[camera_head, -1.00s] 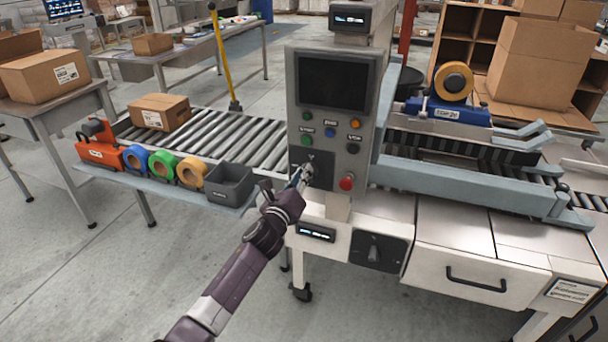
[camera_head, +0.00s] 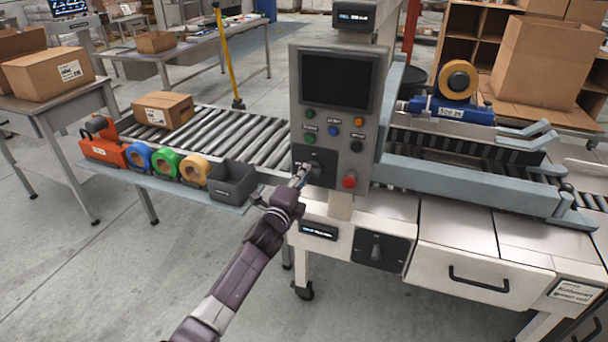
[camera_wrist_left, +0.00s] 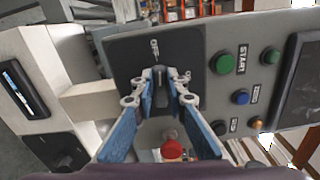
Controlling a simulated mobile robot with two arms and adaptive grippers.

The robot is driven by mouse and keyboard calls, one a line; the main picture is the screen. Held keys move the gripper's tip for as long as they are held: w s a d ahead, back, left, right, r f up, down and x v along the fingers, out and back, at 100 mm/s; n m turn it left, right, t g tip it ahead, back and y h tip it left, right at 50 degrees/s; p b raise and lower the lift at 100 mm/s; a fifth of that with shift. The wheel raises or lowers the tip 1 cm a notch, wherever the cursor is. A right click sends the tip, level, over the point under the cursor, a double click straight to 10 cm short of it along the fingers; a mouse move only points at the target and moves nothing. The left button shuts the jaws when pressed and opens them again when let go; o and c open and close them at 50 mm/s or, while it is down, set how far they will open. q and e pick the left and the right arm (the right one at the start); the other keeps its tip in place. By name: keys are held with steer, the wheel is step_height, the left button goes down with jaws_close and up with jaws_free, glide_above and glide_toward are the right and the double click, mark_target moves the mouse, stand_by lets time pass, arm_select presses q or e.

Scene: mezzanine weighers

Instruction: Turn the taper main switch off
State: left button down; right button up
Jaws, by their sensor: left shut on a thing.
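The control panel (camera_head: 352,122) of the taper stands upright in the middle of the head view. A rotary switch on a black plate (camera_head: 322,160) is at its lower left. My left gripper (camera_head: 303,173) is at this switch. In the left wrist view the blue fingers of the gripper (camera_wrist_left: 160,75) are closed on the dark switch knob (camera_wrist_left: 160,94), one on each side. The plate also shows there (camera_wrist_left: 192,42), with an OFF label above the fingertips. The fingers partly cover the knob, so its exact angle is hard to tell. My right gripper is not in view.
A red button (camera_head: 349,181) sits close to the right of the switch. Green, blue, orange and black buttons are above it. A second rotary switch (camera_head: 376,252) is lower on the machine's front. A grey bin (camera_head: 232,182) is left of my left arm.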

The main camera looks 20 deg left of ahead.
arm_select(q)
steer(key=shift+f+n, duration=0.15)
steer(key=shift+n, duration=0.35)
steer(key=c, duration=1.9)
jaws_free()
steer(key=shift+c, duration=0.2)
steer(key=shift+s, duration=0.15)
steer(key=s, duration=1.1)
steer(key=shift+s+a, duration=0.2)
steer(key=shift+s, duration=0.2)
